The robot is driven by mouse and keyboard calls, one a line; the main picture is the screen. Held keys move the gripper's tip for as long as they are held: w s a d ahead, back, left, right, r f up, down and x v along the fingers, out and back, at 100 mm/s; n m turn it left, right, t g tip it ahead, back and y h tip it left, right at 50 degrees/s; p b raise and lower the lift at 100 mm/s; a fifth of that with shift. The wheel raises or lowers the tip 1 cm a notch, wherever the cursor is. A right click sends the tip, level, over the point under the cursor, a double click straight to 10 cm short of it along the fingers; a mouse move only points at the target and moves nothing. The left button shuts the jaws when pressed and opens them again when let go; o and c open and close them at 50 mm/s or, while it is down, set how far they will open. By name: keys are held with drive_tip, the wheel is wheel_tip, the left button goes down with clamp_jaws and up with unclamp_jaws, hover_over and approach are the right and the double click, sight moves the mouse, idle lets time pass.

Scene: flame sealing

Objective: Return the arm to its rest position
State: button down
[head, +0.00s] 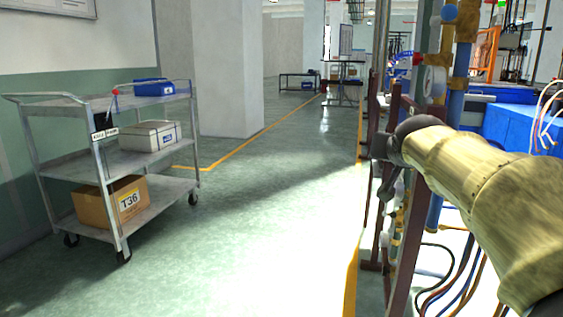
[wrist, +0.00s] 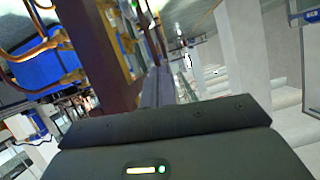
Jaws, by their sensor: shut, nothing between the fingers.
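My arm (head: 490,190), in a tan sleeve, reaches in from the right edge of the head view. My gripper (head: 382,147) is the small dark part at its far end, in front of or close to a rack of pipes and posts; I cannot tell whether it touches them. In the wrist view my gripper's dark body fills the bottom, and its grey fingers (wrist: 159,88) appear together above it, with nothing held.
The pipe rack (head: 405,200) with cables stands close on the right. A grey cart (head: 165,195) with boxes, including a carton (head: 95,208) marked T36, stands left. A pillar (head: 228,70) is behind it. The floor (head: 250,220) between is clear.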

drive_tip(key=s+a+f+n+g+y+p, duration=0.15)
drive_tip(key=s+a+f+g+p, duration=0.3)
drive_tip(key=s+f, duration=0.45)
drive_tip(key=s+a+f+n+g+y+p, duration=0.15)
drive_tip(key=s+a+f+g+p, duration=0.35)
drive_tip(key=f, duration=0.6)
drive_tip(key=s+f+n+g+p, duration=0.1)
drive_tip(key=s+f+p, duration=0.3)
drive_tip(key=s, duration=0.6)
drive_tip(key=w+p+v, duration=0.3)
drive_tip(key=p+v, duration=0.9)
drive_tip(key=w+r+p+v, duration=0.1)
drive_tip(key=w+p+v, duration=0.1)
drive_tip(key=p+v, duration=1)
drive_tip(key=w+r+p+v, duration=0.1)
drive_tip(key=w+p+v, duration=0.2)
drive_tip(key=p+v, duration=1)
drive_tip(key=shift+w+r+p, duration=0.15)
drive_tip(key=shift+w+p, duration=0.3)
drive_tip(key=shift+w, duration=0.1)
drive_tip(key=shift+d, duration=0.15)
drive_tip(key=shift+w+d, duration=0.1)
